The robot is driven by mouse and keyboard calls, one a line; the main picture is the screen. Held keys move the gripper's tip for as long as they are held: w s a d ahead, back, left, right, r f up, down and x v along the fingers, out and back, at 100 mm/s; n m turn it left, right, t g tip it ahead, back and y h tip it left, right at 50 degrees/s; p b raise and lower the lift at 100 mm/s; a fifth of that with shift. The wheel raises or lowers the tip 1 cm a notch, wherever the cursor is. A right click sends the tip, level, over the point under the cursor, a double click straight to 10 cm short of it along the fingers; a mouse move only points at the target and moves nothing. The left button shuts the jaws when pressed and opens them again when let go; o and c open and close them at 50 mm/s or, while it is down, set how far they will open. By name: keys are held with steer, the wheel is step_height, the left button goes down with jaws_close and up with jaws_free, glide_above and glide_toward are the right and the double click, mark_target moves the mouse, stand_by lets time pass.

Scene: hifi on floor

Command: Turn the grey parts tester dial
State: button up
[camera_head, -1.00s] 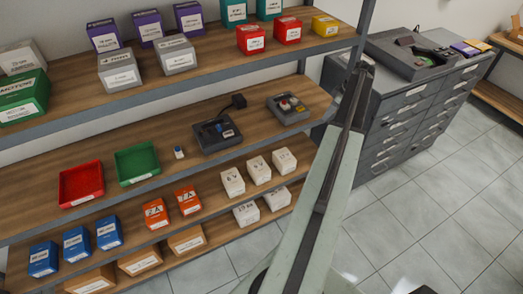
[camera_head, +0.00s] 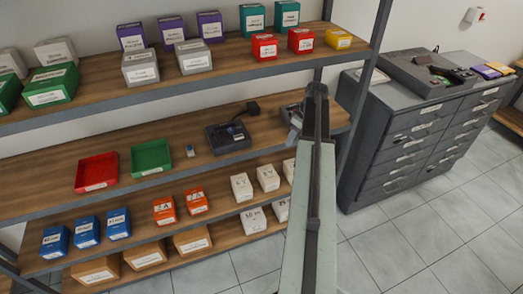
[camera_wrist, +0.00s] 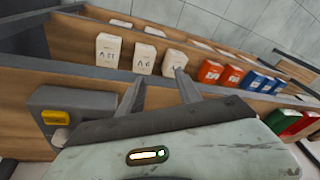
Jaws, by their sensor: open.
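In the wrist view what looks like the same grey box (camera_wrist: 75,98) is at lower left, with a yellow part and a pale round knob (camera_wrist: 60,137), partly cut off by my gripper body. My gripper (camera_wrist: 160,88) is open, with nothing between its fingers, and points past the box toward white boxes. In the head view my gripper (camera_head: 317,90) is seen end-on in front of the shelf's right end.
A dark device (camera_head: 228,138), a green tray (camera_head: 151,158) and a red tray (camera_head: 97,173) share the middle shelf. White boxes (camera_head: 268,178) stand below. A shelf post (camera_head: 362,90) and grey drawer cabinet (camera_head: 410,130) are at right. The floor at right is clear.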

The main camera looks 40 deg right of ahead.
steer(key=shift+m+g, duration=0.3)
steer(key=shift+g, duration=0.2)
steer(key=w+a, duration=0.1)
steer(key=a, duration=0.3)
steer(key=w+a+f, duration=0.1)
steer(key=w+a, duration=0.1)
steer(key=a, duration=0.3)
steer(key=w+a+b, duration=0.1)
steer(key=w+a, duration=0.1)
steer(key=a, duration=0.2)
steer(key=shift+w+a+f, duration=0.15)
steer(key=shift+a+f, duration=0.1)
steer(key=shift+a, duration=0.05)
